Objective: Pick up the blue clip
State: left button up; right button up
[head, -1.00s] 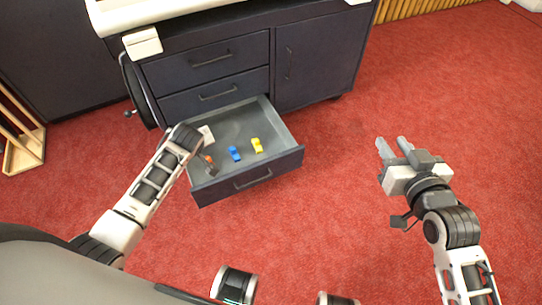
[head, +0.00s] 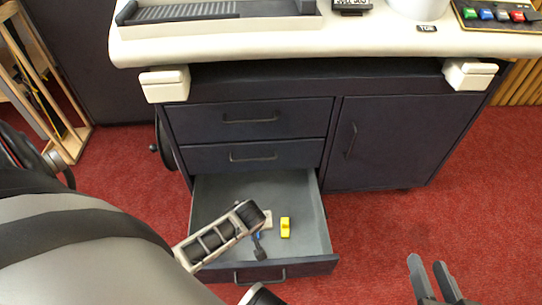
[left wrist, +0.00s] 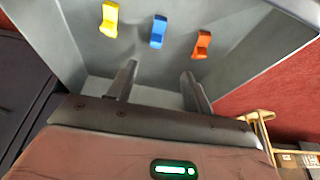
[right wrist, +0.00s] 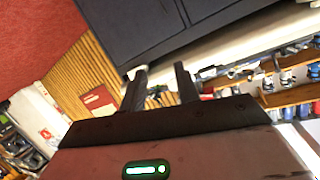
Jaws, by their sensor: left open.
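The blue clip (left wrist: 158,31) lies on the floor of the open drawer, between the yellow clip (left wrist: 109,20) and the orange clip (left wrist: 202,44) in the left wrist view. My left gripper (left wrist: 159,84) is open and empty, inside or over the drawer, with the blue clip ahead of its fingertips and apart from them. In the head view my left arm hides most of the blue clip and the orange clip; the yellow clip (head: 285,227) shows clearly. My right gripper (head: 432,268) is open and empty, right of the drawer over the red floor.
The drawer (head: 318,225) is pulled out of a dark cabinet (head: 390,145), its walls close around my left gripper. A pale bench top (head: 370,38) with several items lies above. A wooden rack (head: 62,140) stands at the left. Red floor is free at right.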

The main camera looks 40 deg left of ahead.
pick_arm(q)
jog(key=b+x, duration=0.2)
jog(key=x, duration=0.2)
jog(key=b+x, duration=0.3)
jog(key=x, duration=0.1)
jog(key=shift+w, duration=0.25)
jog(key=shift+b+x, duration=0.9)
jog(key=shift+x, duration=0.2)
jog(key=shift+w+a+f+b, duration=0.2)
jog(key=shift+w+f+b, duration=0.1)
jog(key=shift+f+b, duration=0.15)
jog(key=b+x, duration=0.3)
jog(key=x, duration=0.1)
jog(key=shift+w+f+b, duration=0.15)
jog(key=shift+f+b, duration=0.05)
jog(key=shift+b, duration=0.2)
jog(key=c, duration=1.1)
pick_arm(e)
notch_tip(320, 180, up, 11)
jog(key=w+n+t+y, duration=0.2)
jog(key=n+t+y, duration=0.4)
jog(key=y, duration=0.1)
jog(key=shift+w+a, duration=0.3)
